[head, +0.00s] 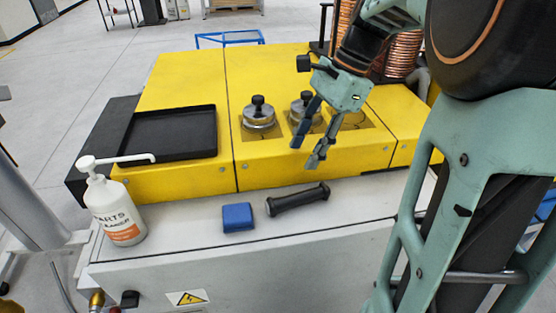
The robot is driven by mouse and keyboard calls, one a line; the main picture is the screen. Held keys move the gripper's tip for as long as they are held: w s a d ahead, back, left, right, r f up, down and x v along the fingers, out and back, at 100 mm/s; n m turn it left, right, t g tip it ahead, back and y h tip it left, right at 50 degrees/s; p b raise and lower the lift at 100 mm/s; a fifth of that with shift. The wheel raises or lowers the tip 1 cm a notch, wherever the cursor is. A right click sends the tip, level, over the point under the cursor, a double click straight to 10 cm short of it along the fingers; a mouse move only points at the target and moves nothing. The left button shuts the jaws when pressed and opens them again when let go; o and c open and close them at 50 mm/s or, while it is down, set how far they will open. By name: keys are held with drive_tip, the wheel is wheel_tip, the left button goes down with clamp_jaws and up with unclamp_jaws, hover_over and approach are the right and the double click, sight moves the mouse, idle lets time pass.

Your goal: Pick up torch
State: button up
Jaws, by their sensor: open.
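The torch (298,200) appears to be the black, handle-shaped cylinder with thicker ends. It lies on its side on the grey ledge in front of the yellow machine, tilted slightly up to the right. My gripper (304,158) is above and behind the torch in the picture, in front of the yellow top. Its fingers point down and are apart, with nothing seen between them. It does not touch the torch. My gripper partly hides one of the round metal fittings behind it.
A blue block (237,217) lies just left of the torch. A white pump bottle (113,208) stands at the left of the ledge. A black tray (168,134) and metal fittings (258,115) sit on the yellow machine (190,75). Copper coils (404,50) stand behind my arm.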

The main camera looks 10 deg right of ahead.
drive_tip(key=s+d, duration=0.2)
drive_tip(key=m, duration=0.1)
hover_over(299, 194)
drive_tip(key=d, duration=0.2)
wheel_tip(299, 194, down, 5)
drive_tip(key=shift+f, duration=0.2)
drive_tip(key=shift+p+x, duration=0.4)
drive_tip(key=shift+x, duration=2.5)
drive_tip(key=shift+w+d, duration=0.1)
drive_tip(key=shift+d, duration=0.1)
clamp_jaws()
